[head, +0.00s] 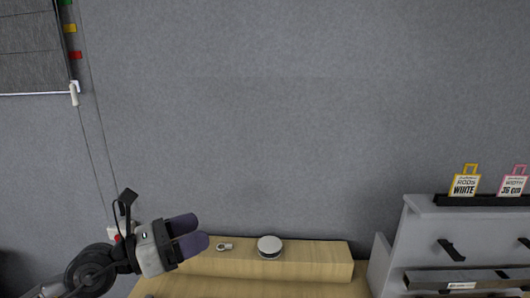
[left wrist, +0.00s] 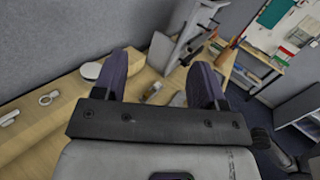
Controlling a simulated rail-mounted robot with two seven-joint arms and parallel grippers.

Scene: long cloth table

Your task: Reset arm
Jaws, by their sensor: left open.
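My left gripper (head: 190,238) comes in from the left in the head view, raised in front of the wooden ledge. Its two dark purple fingers also show in the left wrist view (left wrist: 162,85), spread well apart. It is open, and no object is held between the fingers. My right gripper is not in view in either picture.
A wooden ledge (head: 310,262) runs along the grey wall, bearing a round white-topped object (head: 269,247) and a small light item (head: 225,247). A grey drawer cabinet (head: 425,231) stands at right with two tags on top. A cord hangs at left.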

